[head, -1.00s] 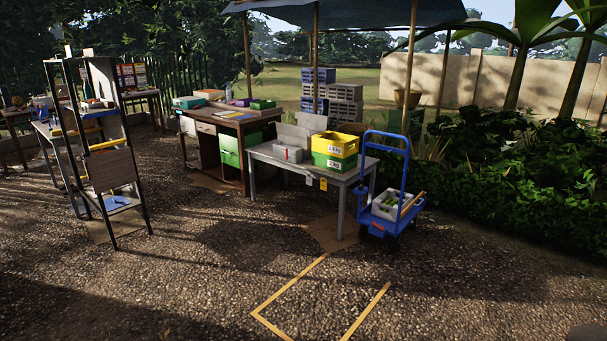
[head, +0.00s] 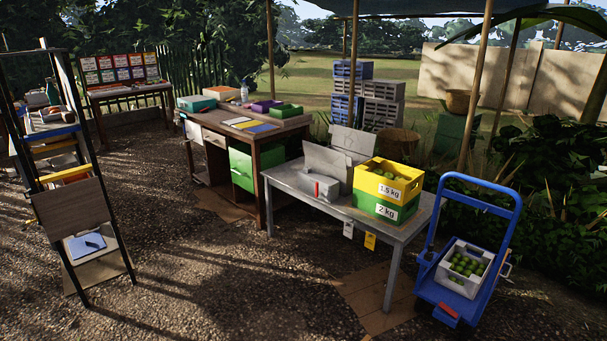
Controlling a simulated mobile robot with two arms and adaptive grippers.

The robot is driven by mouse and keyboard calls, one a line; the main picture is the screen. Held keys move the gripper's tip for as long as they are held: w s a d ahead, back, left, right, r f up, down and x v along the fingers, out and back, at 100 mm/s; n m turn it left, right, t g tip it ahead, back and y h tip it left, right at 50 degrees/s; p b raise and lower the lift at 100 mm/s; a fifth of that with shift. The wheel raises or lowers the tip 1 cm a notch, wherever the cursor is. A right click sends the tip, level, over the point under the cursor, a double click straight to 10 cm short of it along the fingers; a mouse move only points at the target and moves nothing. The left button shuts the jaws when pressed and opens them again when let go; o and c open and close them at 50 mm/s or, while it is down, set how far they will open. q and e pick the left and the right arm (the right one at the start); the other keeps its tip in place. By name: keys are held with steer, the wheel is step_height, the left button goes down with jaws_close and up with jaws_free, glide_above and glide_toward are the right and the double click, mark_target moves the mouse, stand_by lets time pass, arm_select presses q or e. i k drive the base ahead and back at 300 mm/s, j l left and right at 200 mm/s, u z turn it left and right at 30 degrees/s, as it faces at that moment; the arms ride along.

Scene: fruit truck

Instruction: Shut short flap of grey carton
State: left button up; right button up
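The grey carton (head: 324,189) appears to stand on the left part of the grey table, with light grey panels raised behind it. One upright panel (head: 326,163) stands near it and another (head: 353,142) rises further back. I cannot tell which of these is the short flap. A small red mark (head: 317,189) shows at the grey carton's front. Neither of my grippers is in the head view.
The grey table (head: 345,213) also bears stacked yellow (head: 381,180) and green crates marked 1.5 kg and 2 kg. A blue cart (head: 437,283) with a white crate of green fruit stands at its right. A wooden desk (head: 217,141) stands behind left. Open gravel lies in front.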

mark_target(336, 158)
steer(key=i+j+z, duration=0.2)
steer(key=i, duration=0.25)
steer(key=i+j+z, duration=0.15)
steer(key=i, duration=0.3)
steer(key=i+j+z, duration=0.2)
steer(key=i, duration=0.25)
steer(key=j, duration=0.1)
